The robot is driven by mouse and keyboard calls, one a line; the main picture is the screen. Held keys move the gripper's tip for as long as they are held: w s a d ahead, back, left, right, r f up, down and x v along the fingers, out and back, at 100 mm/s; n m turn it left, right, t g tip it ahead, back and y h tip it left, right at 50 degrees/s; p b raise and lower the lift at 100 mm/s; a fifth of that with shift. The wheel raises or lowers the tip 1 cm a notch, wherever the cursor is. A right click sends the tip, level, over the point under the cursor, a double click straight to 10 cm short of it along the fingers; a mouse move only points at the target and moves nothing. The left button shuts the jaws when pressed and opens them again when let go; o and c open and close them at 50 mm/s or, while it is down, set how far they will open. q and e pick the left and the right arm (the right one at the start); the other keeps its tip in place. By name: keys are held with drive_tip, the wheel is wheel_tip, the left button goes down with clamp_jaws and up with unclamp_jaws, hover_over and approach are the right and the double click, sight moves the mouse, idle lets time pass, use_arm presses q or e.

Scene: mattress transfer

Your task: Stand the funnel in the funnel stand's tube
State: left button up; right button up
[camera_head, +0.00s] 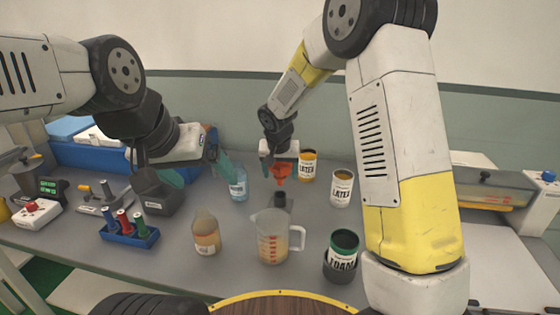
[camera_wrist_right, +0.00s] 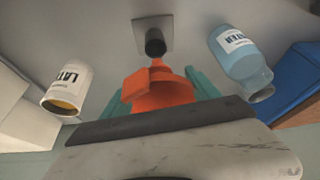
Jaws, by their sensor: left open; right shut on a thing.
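The orange funnel (camera_head: 281,171) is held in my right gripper (camera_head: 279,160), whose teal fingers are shut on it. In the right wrist view the funnel (camera_wrist_right: 162,92) has its narrow spout pointing at the mouth of the funnel stand's black tube (camera_wrist_right: 155,44), which rises from a square grey plate. In the head view the funnel is just above the dark funnel stand (camera_head: 283,202). I cannot tell whether the spout tip has entered the tube. My left gripper (camera_head: 201,174) is open and empty, left of the funnel, above the table.
A measuring jug (camera_head: 272,240) stands in front of the stand. A blue bottle (camera_head: 239,186) is to its left; yellow (camera_head: 308,166) and white (camera_head: 341,190) latex cans are to its right. A foam can (camera_head: 342,255) and an amber bottle (camera_head: 206,235) stand nearer the front.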

sight(279, 171)
drive_tip(key=shift+f, duration=1.3)
drive_tip(key=shift+f, duration=2.05)
idle(0.3)
drive_tip(key=o, duration=1.5)
drive_tip(key=shift+r, duration=0.1)
drive_tip(key=v, duration=0.7)
drive_tip(key=shift+s+r, duration=0.15)
drive_tip(key=shift+r, duration=0.15)
